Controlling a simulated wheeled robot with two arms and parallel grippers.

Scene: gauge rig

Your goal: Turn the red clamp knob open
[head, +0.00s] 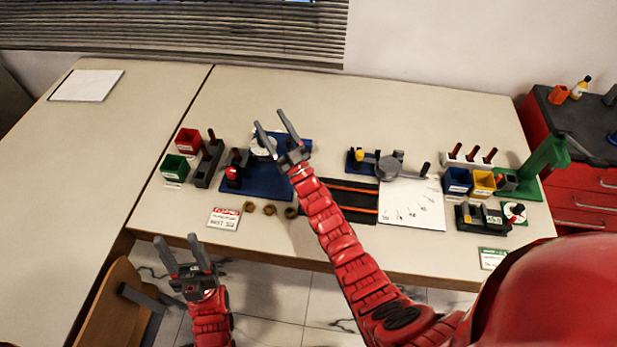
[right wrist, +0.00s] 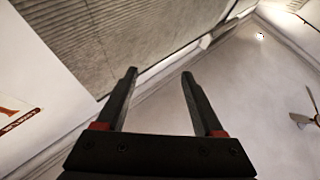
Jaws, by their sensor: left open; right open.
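A red knob (head: 234,174), which looks like the clamp knob, sits at the left side of a blue base plate (head: 268,184) on the table. A white round part (head: 262,146) is at the back of that plate, partly hidden by my right gripper. My right gripper (head: 270,119) is open and empty, raised over the plate's back in the head view. In the right wrist view its open fingers (right wrist: 159,73) point at the ceiling and blinds. My left gripper (head: 175,237) is open and empty, low in front of the table's front edge, apart from the knob.
Red (head: 187,140) and green (head: 175,167) bins stand left of the plate. A label card (head: 224,218) and several brass rings (head: 269,209) lie in front. A second blue fixture (head: 356,168), a white scale sheet (head: 412,211) and a green stand (head: 540,170) are right. The left table is mostly clear.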

